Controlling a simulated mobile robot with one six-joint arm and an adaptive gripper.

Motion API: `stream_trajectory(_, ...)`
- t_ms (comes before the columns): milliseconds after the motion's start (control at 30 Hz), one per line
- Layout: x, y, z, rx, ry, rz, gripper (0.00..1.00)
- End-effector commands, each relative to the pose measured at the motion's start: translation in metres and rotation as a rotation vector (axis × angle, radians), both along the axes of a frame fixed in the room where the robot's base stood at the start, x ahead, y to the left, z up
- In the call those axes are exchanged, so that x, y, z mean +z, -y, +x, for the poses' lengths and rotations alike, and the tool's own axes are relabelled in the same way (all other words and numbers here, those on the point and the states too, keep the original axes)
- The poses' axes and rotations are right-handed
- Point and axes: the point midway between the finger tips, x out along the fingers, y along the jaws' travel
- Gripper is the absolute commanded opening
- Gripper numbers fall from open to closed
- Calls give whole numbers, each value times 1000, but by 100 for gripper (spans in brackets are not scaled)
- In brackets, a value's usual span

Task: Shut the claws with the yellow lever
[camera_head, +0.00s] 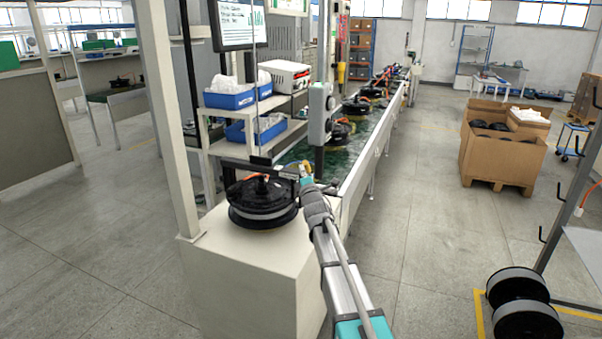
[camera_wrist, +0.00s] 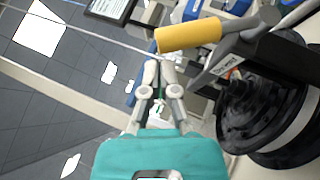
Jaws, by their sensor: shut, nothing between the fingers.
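The yellow lever (camera_wrist: 188,35) is a thick yellow handle on a dark grey arm (camera_wrist: 245,48) in the wrist view. It lies just past my fingertips, to their upper right, with no clear contact. My gripper (camera_wrist: 160,72) is shut and empty. In the head view, the lever (camera_head: 308,169) shows small beside my gripper (camera_head: 304,179). The black hub motor (camera_head: 263,205) sits on a pale pedestal, left of my gripper; its rim fills the right of the wrist view (camera_wrist: 262,115). A dark bar (camera_head: 262,161) runs above the motor. The claws cannot be made out clearly.
The pale pedestal (camera_head: 245,262) stands by a post (camera_head: 170,120). A conveyor (camera_head: 370,140) with more motors runs behind. Blue bins (camera_head: 230,101) sit on a shelf, and a green-grey box (camera_head: 319,115) stands near my gripper.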

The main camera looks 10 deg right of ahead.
Motion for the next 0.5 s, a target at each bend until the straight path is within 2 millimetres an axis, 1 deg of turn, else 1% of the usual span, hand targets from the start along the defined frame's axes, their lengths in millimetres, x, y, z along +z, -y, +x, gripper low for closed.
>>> stream_trajectory(233,1,0,1,0,0,0,0)
stream_trajectory(500,12,5,8,0,0,1,0)
